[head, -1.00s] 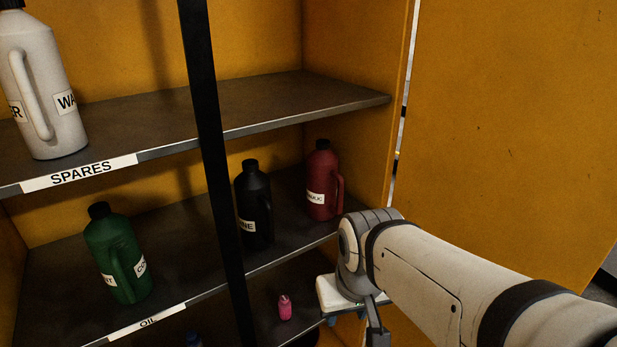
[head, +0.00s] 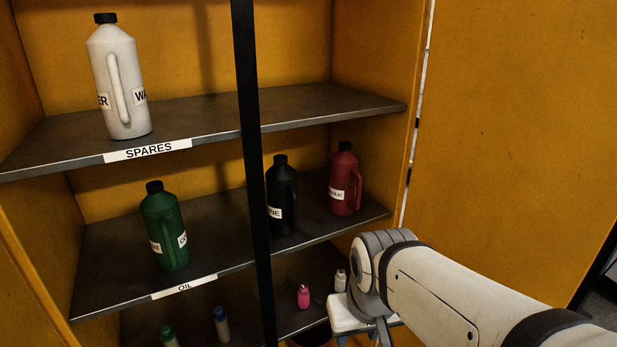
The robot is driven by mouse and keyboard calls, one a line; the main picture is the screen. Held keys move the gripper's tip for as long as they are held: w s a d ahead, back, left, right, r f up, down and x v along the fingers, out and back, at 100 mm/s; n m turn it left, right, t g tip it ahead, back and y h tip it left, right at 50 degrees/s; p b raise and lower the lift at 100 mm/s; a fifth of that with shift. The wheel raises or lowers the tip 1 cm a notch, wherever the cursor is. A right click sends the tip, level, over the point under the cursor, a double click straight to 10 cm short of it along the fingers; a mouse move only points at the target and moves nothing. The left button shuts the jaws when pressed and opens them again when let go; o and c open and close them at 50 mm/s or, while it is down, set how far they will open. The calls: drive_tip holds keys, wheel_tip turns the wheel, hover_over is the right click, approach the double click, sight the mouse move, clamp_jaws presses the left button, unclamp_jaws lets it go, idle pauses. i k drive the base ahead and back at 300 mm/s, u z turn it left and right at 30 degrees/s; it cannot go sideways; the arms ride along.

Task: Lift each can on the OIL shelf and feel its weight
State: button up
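The OIL shelf (head: 112,277) is the middle shelf of a yellow cabinet, marked by an OIL label (head: 184,286). A green can (head: 162,228) stands upright at its left. A black can (head: 282,195) stands right of a dark post, and a red can (head: 345,180) stands at the right end. Their labels are only partly legible. My gripper (head: 357,339) is low at the bottom edge, below and right of these cans and apart from them. Its white body and blue tips show only partly, so its opening is unclear.
The dark upright post (head: 250,150) crosses the cabinet front between the green and black cans. A white can (head: 119,80) stands on the SPARES shelf (head: 200,121) above. Small pink (head: 303,296) and white (head: 340,280) bottles stand below. A yellow panel (head: 510,130) is at right.

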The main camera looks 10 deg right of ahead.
sight(344, 191)
drive_tip(key=i, duration=0.85)
drive_tip(key=z, duration=0.05)
